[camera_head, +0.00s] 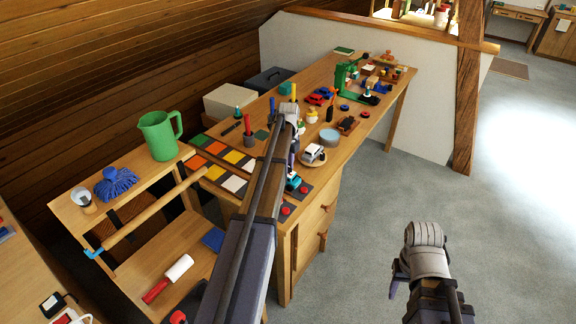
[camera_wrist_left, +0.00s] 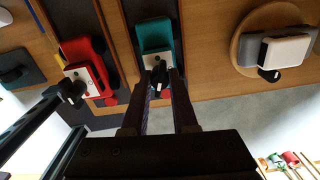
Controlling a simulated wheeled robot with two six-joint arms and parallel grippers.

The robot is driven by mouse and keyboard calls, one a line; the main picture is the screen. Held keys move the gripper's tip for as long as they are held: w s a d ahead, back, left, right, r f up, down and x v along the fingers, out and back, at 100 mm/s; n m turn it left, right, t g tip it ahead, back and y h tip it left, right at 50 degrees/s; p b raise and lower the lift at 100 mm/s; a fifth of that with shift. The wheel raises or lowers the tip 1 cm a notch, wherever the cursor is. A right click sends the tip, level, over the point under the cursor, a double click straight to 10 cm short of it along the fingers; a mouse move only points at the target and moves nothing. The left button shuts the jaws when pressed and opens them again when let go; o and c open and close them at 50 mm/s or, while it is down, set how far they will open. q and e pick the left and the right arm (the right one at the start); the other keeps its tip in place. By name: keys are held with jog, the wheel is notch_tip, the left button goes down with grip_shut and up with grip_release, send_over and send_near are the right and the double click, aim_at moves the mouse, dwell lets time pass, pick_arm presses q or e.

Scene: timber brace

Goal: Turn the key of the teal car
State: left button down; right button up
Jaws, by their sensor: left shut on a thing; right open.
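The teal car (camera_wrist_left: 155,35) sits on a dark strip in the left wrist view, with a white panel at its near end and a black key (camera_wrist_left: 159,73) standing out from it. My left gripper (camera_wrist_left: 161,79) is shut on this key, its fingertips close against the car's end. In the head view the teal car (camera_head: 292,183) is at the table's near edge, partly hidden by my left arm. My right gripper (camera_head: 396,279) is open and empty, over the floor, well away from the table.
A red car (camera_wrist_left: 88,68) with its own black key is left of the teal car. A white car (camera_wrist_left: 284,50) stands on a round wooden plate (camera_wrist_left: 245,43) to the right. The grey floor (camera_head: 375,200) at right is clear.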

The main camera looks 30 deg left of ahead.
pick_arm(q)
jog(key=c, duration=0.7)
grip_release()
notch_tip(320, 180, up, 8)
jog(key=p, duration=0.8)
jog(key=shift+f, duration=0.1)
